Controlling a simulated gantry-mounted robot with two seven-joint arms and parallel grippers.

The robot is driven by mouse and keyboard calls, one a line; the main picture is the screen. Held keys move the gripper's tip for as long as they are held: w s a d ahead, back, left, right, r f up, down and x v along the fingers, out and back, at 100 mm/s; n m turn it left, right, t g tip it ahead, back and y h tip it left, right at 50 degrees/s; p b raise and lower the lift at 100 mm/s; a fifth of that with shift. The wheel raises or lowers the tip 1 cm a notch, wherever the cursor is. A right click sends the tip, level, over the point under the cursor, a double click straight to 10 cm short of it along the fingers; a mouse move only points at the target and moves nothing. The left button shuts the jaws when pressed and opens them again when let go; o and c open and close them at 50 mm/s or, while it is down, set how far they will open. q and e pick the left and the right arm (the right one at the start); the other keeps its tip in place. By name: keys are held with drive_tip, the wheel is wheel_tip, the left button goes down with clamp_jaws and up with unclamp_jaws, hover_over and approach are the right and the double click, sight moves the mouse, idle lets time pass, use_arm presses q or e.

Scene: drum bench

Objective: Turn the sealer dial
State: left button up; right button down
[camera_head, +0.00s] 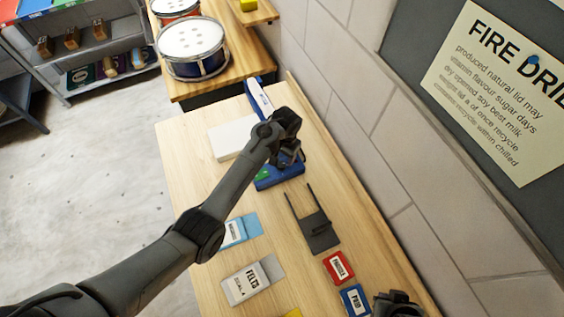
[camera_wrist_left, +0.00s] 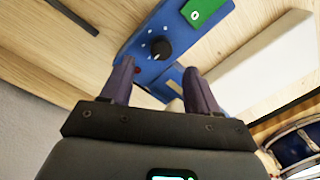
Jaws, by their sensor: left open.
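The blue sealer (camera_head: 278,180) sits on the wooden bench, partly hidden by my left gripper (camera_head: 290,157). The left wrist view shows the sealer's blue body (camera_wrist_left: 200,37) with a round black dial (camera_wrist_left: 161,50), white marks around it, a red spot and a green label. My left gripper (camera_wrist_left: 157,72) is open and empty. Its two fingers point at the dial's end of the sealer, with the dial between and a little past the tips. I see no contact with the dial. My right gripper (camera_head: 398,303) is partly in view at the bottom right, its jaws unclear.
A white slab (camera_head: 230,137) lies left of the sealer. A black pronged stand (camera_head: 318,232), a red box (camera_head: 338,267), a blue box (camera_head: 355,299) and a grey felts box (camera_head: 248,282) lie nearer. A drum (camera_head: 192,50) stands beyond. The wall borders the bench's right.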

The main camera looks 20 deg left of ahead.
sight(282, 164)
use_arm(q)
drive_tip(key=shift+a+f+b, duration=0.15)
drive_tip(key=shift+f, duration=1.35)
drive_tip(key=shift+a+f+b, duration=0.1)
drive_tip(key=shift+f+b, duration=0.05)
drive_tip(key=shift+f, duration=1.35)
drive_tip(key=c, duration=1)
